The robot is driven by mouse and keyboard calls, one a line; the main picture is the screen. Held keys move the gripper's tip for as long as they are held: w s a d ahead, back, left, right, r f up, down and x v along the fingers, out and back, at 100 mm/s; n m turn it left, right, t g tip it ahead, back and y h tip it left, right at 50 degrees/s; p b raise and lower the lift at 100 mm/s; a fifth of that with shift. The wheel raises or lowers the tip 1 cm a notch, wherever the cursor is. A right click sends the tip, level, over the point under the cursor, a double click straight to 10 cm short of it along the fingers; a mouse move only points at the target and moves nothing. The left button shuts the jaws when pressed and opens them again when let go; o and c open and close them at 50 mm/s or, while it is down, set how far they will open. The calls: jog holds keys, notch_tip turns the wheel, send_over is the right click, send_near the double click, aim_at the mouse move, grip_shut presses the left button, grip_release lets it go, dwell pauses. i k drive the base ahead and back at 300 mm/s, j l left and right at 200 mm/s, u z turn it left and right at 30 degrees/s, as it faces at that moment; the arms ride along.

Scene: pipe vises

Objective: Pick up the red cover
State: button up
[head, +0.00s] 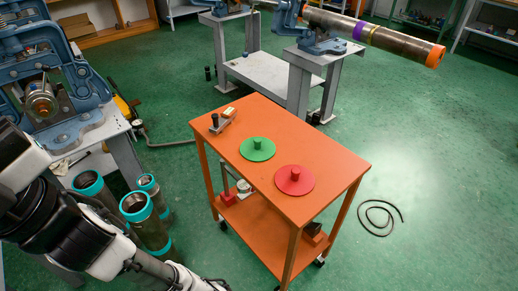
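The red cover (294,181) is a flat round disc with a short knob at its centre. It lies on the top of the orange cart (330,159), towards the near right part. A green cover (257,149) of the same shape lies behind it to the left, a small gap apart. My arm reaches in at the lower left, away from the cart top. My gripper is not clearly seen; the arm runs out of the frame at the bottom edge.
Several pipes with teal ends (136,204) stand on the floor left of the cart. A blue machine (55,80) is on a bench at the left. A long pipe (385,38) sits in a vise behind. A hose (379,217) lies on open green floor at right.

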aim_at(292, 180)
jog(key=l+u, duration=0.25)
jog(key=u, duration=0.25)
jog(key=i+l+u, duration=0.1)
jog(key=l+u, duration=0.15)
jog(key=u, duration=0.2)
jog(key=l+u, duration=0.2)
jog(key=l, duration=0.3)
jog(key=k+l+u, duration=0.25)
jog(key=l, duration=0.7)
jog(key=k+l, duration=0.1)
jog(key=l, duration=0.35)
jog(key=l+u, duration=0.1)
jog(key=l, duration=0.4)
jog(key=k, duration=0.05)
